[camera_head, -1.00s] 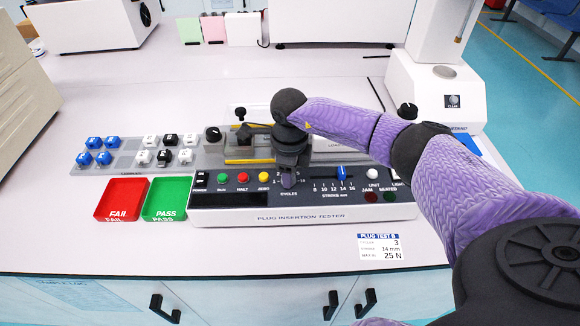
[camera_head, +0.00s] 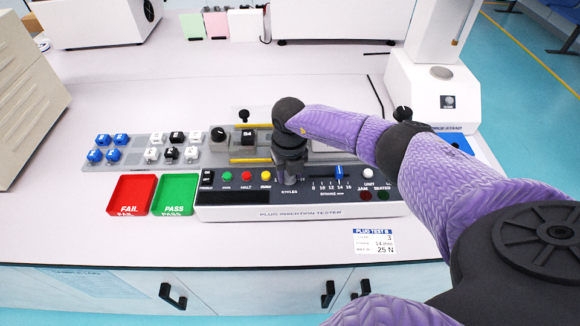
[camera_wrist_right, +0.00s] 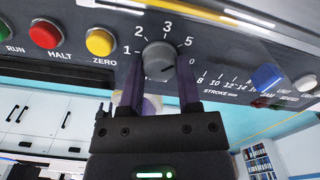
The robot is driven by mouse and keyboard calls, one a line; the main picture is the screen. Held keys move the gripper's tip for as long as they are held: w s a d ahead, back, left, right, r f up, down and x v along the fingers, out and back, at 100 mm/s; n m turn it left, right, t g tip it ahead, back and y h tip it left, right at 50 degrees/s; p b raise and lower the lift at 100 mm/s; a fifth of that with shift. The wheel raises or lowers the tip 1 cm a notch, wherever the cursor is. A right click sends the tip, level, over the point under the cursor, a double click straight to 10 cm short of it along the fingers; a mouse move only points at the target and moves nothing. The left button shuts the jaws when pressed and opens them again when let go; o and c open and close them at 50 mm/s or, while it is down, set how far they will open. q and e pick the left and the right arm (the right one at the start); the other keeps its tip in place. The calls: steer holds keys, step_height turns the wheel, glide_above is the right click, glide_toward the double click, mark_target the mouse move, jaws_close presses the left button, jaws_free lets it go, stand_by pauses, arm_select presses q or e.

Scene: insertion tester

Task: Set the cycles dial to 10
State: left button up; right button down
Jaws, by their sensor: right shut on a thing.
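The cycles dial (camera_wrist_right: 160,60) is a round grey knob on the dark panel of the plug insertion tester (camera_head: 300,212). In the right wrist view the marks 1, 2, 3 and 5 show around it, and a 0, perhaps the end of 10, shows at its right. A thin line on the knob seems to point to the lower right, but I cannot be sure which mark it meets. My right gripper (camera_wrist_right: 160,88) is shut on the dial, one dark finger on each side. In the head view my right gripper (camera_head: 290,172) hides most of the dial above the CYCLES label.
Green, red and yellow buttons (camera_head: 266,175) sit left of the dial. A blue stroke slider (camera_head: 339,172) is at its right. Red FAIL (camera_head: 131,194) and green PASS (camera_head: 174,193) trays lie left of the tester. A card (camera_head: 374,241) lies in front; the table front is otherwise clear.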

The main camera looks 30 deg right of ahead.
steer(key=m+p, duration=0.2)
steer(key=m, duration=0.2)
steer(key=shift+r, duration=0.2)
steer(key=m+p, duration=0.1)
steer(key=m, duration=0.3)
steer(key=shift+w, duration=0.1)
steer(key=shift+f+m+p, duration=0.1)
steer(key=shift+m+p, duration=0.25)
steer(key=shift+m, duration=0.05)
steer(key=shift+c, duration=1.5)
jaws_free()
